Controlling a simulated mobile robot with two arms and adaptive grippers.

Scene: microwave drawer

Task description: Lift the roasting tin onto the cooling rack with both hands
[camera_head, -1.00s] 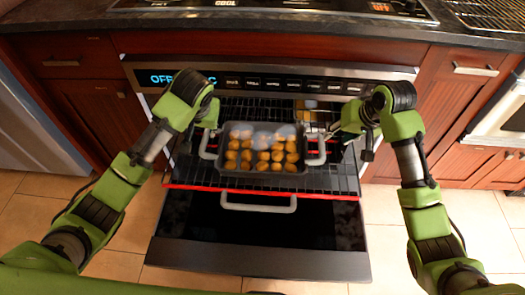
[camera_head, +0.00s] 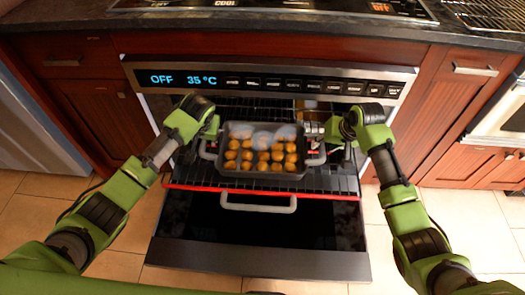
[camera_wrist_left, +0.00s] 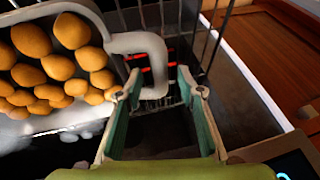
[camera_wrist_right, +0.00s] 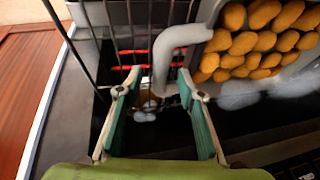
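The roasting tin (camera_head: 261,173) is grey with a loop handle at each end and holds several round golden pieces. It sits on the pulled-out oven rack. My left gripper (camera_wrist_left: 158,92) is open, with the tin's left handle (camera_wrist_left: 158,45) just beyond its fingertips. My right gripper (camera_wrist_right: 160,82) is open, and one fingertip is close to the tin's right handle (camera_wrist_right: 165,55); I cannot tell whether it touches. The cooling rack is probably the wire rack (camera_head: 488,14) on the counter at the top right, partly cut off.
The oven rack (camera_head: 335,184) has a red front edge and stands out over the open drawer front (camera_head: 258,258) with its handle (camera_head: 258,205). The dark counter (camera_head: 80,20) with a cooktop (camera_head: 290,5) runs behind. Another appliance (camera_head: 503,122) stands at the right.

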